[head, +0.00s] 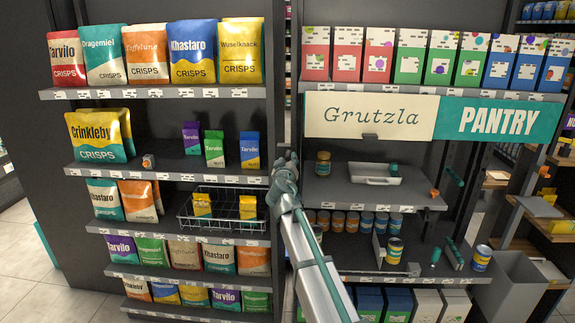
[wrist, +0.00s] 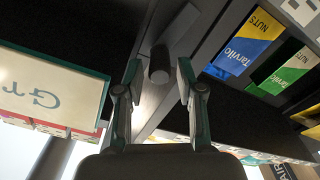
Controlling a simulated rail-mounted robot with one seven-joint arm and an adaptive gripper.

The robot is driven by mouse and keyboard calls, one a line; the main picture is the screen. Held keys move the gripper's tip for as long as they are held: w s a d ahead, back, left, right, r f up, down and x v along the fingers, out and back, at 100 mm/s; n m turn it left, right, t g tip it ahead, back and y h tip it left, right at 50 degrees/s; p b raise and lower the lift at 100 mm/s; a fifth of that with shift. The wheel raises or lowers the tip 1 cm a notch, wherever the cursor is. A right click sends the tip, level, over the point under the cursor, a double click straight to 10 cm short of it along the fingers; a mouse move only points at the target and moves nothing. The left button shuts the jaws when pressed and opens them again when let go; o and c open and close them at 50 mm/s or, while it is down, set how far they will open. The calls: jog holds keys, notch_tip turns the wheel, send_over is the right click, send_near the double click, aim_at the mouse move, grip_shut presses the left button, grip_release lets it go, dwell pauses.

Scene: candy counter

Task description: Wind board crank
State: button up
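A dark grey cylindrical knob (wrist: 160,62), which looks like the crank's handle, shows in the wrist view on the grey upright. It sits ahead of and between the fingertips of my gripper (wrist: 158,78), with gaps on both sides. My gripper is open and holds nothing. In the head view my gripper (head: 287,157) is at the upright between the two shelf units, and hides the knob.
Crisps bags (head: 195,54) fill the left shelves, above and below a wire basket (head: 222,222). A white tray (head: 374,181) and a jar (head: 323,164) stand on the right shelf, near my forearm.

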jog(key=c, duration=0.5)
jog(key=shift+o, duration=0.2)
jog(key=shift+d+f+b, duration=0.2)
jog(key=shift+d+f, duration=0.05)
jog(key=shift+d, duration=0.3)
jog(key=shift+d+f+b, duration=0.15)
jog(key=shift+d+f, duration=0.05)
jog(key=shift+d, duration=0.3)
jog(key=shift+d+f, duration=0.1)
